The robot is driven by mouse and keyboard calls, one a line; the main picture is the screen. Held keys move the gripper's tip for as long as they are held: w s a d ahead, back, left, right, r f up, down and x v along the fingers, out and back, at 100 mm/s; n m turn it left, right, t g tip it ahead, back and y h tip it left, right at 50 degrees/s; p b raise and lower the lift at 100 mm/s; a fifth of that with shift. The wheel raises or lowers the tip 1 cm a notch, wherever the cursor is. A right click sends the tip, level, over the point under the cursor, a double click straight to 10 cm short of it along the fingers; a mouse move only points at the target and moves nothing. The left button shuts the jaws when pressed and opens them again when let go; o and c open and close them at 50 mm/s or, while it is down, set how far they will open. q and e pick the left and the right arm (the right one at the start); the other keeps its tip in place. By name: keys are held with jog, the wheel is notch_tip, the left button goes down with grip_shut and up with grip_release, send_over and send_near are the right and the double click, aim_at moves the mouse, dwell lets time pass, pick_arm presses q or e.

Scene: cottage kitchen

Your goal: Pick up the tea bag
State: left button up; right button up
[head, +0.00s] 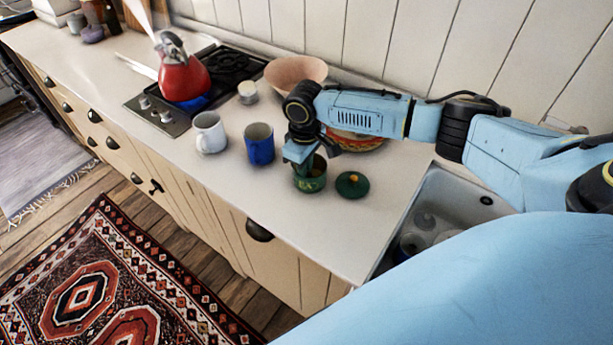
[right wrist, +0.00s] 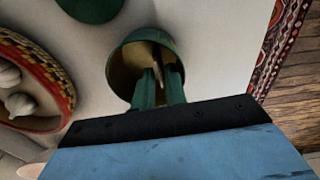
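A green tin (head: 311,180) stands open on the white counter near its front edge. My right gripper (head: 304,166) points down into the tin's mouth. In the right wrist view, the two fingers (right wrist: 161,78) reach into the tin (right wrist: 122,68), close together. A thin pale brown thing shows between or just behind the fingertips, perhaps the tea bag (right wrist: 157,58); most of it is hidden. I cannot tell whether the fingers grip it. The tin's round green lid (head: 352,185) lies on the counter to the right of the tin. My left gripper is out of view.
A blue mug (head: 259,144) and a white mug (head: 210,132) stand left of the tin. A red kettle (head: 183,75) sits on the hob (head: 226,68). A patterned basket (right wrist: 52,72) holding pale bulbs stands behind the tin. A sink (head: 452,196) is at the right.

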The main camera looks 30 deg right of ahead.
jog(key=shift+c, duration=1.2)
jog(key=shift+r, duration=0.1)
notch_tip(320, 180, up, 10)
dwell(0.4)
